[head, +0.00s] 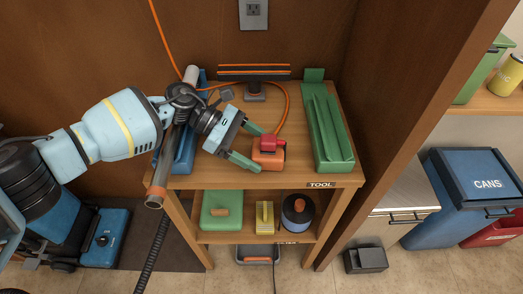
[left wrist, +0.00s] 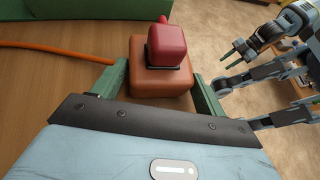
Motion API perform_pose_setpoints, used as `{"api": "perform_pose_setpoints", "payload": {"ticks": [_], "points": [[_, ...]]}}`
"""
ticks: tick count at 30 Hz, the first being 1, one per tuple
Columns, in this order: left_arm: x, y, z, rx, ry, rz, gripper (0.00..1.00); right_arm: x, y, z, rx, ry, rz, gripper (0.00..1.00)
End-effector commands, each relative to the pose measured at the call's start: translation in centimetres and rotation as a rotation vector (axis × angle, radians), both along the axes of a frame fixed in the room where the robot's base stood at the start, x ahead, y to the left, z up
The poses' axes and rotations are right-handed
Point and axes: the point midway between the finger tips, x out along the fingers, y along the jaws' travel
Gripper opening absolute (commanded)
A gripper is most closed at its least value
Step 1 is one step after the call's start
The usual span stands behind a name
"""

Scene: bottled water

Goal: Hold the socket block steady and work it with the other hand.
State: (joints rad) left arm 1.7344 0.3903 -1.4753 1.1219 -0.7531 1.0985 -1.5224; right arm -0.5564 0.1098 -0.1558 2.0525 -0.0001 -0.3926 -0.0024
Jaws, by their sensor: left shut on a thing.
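The socket block (head: 268,160) is orange and sits on the upper shelf of the wooden tool stand. A red block-shaped part (head: 268,144) stands on top of it, with a dark edge between them in the left wrist view (left wrist: 166,46). My left gripper (head: 256,149) is shut on the orange block (left wrist: 160,86), one green finger on each side; the red part is above the fingers. My right gripper (left wrist: 238,50) shows only in the left wrist view, at upper right, apart from the block. Its two fingers look spread and empty.
An orange cord (head: 287,105) runs behind the block. A green tray (head: 340,150) stands to the right and a blue one (head: 185,152) to the left, partly behind my arm. A wall outlet (head: 253,12) is above. The stand's front edge (head: 250,182) is close.

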Motion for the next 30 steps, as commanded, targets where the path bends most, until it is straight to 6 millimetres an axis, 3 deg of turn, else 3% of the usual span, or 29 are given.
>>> {"api": "perform_pose_setpoints", "payload": {"ticks": [12, 13, 18, 30], "points": [[0.01, 0.0, 0.04, 0.0, 0.0, 0.0, 0.6, -0.04, -0.02, -0.03, -0.001, 0.001, 0.001, 0.36], [0.01, 0.0, 0.04, 0.0, 0.0, 0.0, 0.74, -0.04, -0.04, -0.01, -0.001, 0.001, 0.002, 0.36], [0.02, 0.0, 0.05, 0.0, 0.0, 0.0, 0.96, -0.03, -0.08, 0.13, -0.001, -0.002, 0.004, 0.36], [0.23, 0.57, 0.34, 0.0, 0.0, 0.001, 0.98, 0.02, -0.03, 0.1, 0.0, -0.001, 0.002, 0.36]]}}
